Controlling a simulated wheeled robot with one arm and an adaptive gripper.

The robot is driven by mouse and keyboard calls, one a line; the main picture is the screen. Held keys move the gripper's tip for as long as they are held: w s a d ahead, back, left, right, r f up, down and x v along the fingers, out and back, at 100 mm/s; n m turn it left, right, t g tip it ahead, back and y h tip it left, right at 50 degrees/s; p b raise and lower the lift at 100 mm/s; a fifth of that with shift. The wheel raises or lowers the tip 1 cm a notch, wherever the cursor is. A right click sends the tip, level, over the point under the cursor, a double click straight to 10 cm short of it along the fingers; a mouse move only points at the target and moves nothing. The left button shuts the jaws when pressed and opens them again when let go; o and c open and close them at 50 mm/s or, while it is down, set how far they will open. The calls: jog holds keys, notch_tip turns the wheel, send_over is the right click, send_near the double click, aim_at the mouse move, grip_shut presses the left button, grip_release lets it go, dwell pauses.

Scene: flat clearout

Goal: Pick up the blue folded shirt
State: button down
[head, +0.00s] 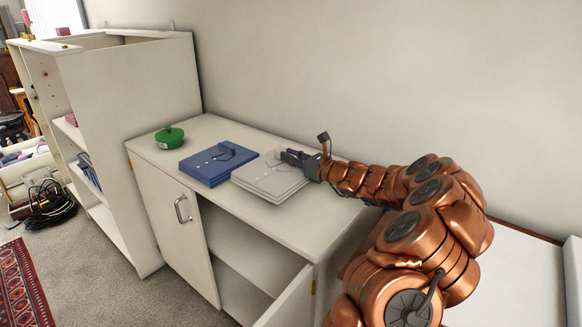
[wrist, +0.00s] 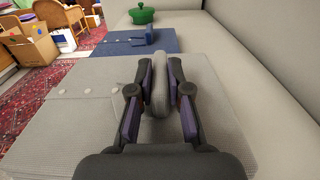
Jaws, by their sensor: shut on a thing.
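The blue folded shirt (head: 208,168) lies flat on the cabinet top, left of a light grey folded shirt (head: 268,182). In the wrist view the blue shirt (wrist: 122,46) lies beyond the grey one (wrist: 75,115), and nothing touches its raised part. My gripper (head: 288,157) is over the grey shirt, not the blue one. In the wrist view its fingers (wrist: 160,98) are closed on a raised grey part of the grey shirt. The grey shirt looks to be lying on the cabinet top; its far right corner is partly hidden by my gripper.
A green lidded pot (head: 170,137) stands behind and left of the blue shirt. The white cabinet (head: 345,212) has open doors (head: 174,220) at its front. A wall runs close behind it. A tall white shelf unit (head: 135,110) stands at the left.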

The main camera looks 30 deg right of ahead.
aim_at(291, 166)
jog(key=shift+f, duration=1.75)
jog(key=shift+f, duration=0.1)
jog(key=c, duration=1.1)
grip_release()
jog(key=shift+s, duration=0.1)
jog(key=shift+v, duration=3.7)
